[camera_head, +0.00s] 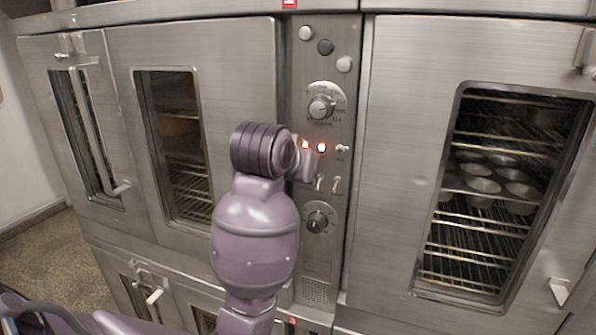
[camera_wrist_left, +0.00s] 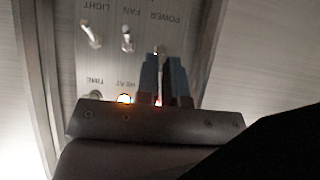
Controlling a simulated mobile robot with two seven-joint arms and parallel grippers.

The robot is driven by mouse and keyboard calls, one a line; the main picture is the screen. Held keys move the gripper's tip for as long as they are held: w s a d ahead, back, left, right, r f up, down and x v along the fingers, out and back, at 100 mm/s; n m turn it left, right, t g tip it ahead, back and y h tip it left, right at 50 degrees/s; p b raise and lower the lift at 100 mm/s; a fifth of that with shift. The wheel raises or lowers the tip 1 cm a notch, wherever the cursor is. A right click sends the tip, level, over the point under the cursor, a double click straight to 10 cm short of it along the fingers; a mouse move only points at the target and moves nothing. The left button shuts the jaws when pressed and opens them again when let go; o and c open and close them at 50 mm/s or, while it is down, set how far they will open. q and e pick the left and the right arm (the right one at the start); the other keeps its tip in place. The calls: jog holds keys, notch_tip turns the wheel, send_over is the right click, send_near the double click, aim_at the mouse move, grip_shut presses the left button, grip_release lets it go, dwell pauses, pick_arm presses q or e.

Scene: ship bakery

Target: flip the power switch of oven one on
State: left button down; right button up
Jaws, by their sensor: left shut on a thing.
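The oven control panel (camera_head: 318,255) is a narrow steel strip between two oven doors. My left gripper (camera_head: 307,170) is at the middle of this panel. In the left wrist view, its two dark fingers (camera_wrist_left: 163,74) are closed around the power switch (camera_wrist_left: 161,51), under the upside-down POWER label. Much of this switch is hidden by the fingers, so its position is unclear. The fan switch (camera_wrist_left: 127,39) and light switch (camera_wrist_left: 91,36) are beside it, outside the fingers. A heat lamp (camera_wrist_left: 124,99) glows, and a red glow shows by the fingers. My right gripper is not in view.
An upper dial (camera_head: 320,107) and a lower dial (camera_head: 317,221) sit above and below my gripper. Round buttons (camera_head: 325,47) are at the panel top. The right oven door (camera_head: 398,120) shows a muffin tin (camera_head: 482,185) inside. Door handles (camera_head: 122,188) stick out at left.

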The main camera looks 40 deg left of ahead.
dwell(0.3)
pick_arm(q)
jog(key=c, duration=1.2)
grip_release()
jog(key=shift+c, duration=0.2)
jog(key=shift+r, duration=0.1)
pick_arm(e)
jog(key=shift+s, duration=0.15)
